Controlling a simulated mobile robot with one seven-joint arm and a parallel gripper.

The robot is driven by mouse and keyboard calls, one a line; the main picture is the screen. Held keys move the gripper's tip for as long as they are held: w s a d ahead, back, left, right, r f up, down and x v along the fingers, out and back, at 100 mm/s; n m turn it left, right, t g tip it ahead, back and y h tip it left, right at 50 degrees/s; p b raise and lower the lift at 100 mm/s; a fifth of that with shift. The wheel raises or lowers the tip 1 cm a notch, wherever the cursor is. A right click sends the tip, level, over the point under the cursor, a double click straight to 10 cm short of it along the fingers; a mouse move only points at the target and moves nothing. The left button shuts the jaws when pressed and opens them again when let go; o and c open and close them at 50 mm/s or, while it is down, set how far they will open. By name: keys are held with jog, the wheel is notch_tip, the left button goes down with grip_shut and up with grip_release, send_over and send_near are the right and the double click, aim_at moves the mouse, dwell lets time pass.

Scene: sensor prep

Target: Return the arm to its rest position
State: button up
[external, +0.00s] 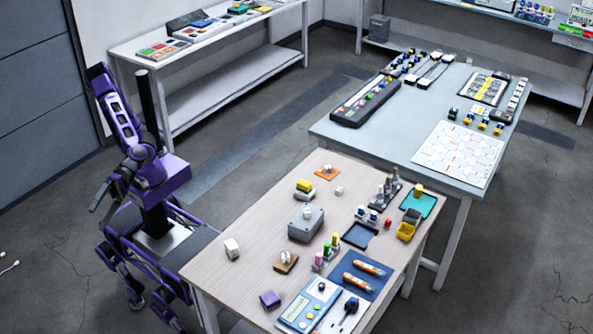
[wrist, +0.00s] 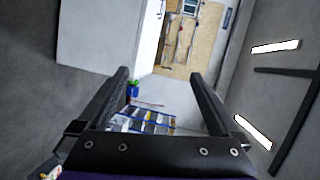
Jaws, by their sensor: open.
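My purple arm (external: 124,122) is folded up beside my column at the left, away from both tables. My gripper (wrist: 160,76) shows in the wrist view with its two dark fingers spread wide and nothing between them. In the external view the gripper is small and dark, near the left side of my body, and its finger gap is hard to make out there. The wrist view is tilted and looks across the room, with walls, a doorway and bright ceiling lights (wrist: 276,46).
The wooden table (external: 245,215) with several parts stands just right of my base. A grey-blue table (external: 400,145) is behind it. A white shelf bench (external: 215,45) stands along the back wall. Open floor (external: 240,160) lies between the bench and tables.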

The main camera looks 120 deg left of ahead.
jog(key=w+a+n+t+y, duration=0.6)
jog(key=w+a+n+t, duration=0.15)
jog(key=a, duration=0.45)
jog(key=a+n+t+y, duration=0.1)
jog(key=a+n+y, duration=0.95)
jog(key=a, duration=0.65)
jog(key=s+a+f+n+g+y+b, duration=0.1)
jog(key=s+a+f+n+g, duration=0.2)
jog(key=s+a+n, duration=0.5)
jog(key=s+a+f+n+g+h, duration=0.2)
jog(key=s+f+n+g, duration=0.3)
jog(key=s, duration=0.5)
notch_tip(320, 180, down, 2)
jog(key=shift+a+f, duration=0.2)
jog(key=shift+a, duration=0.7)
jog(key=shift+s, duration=0.1)
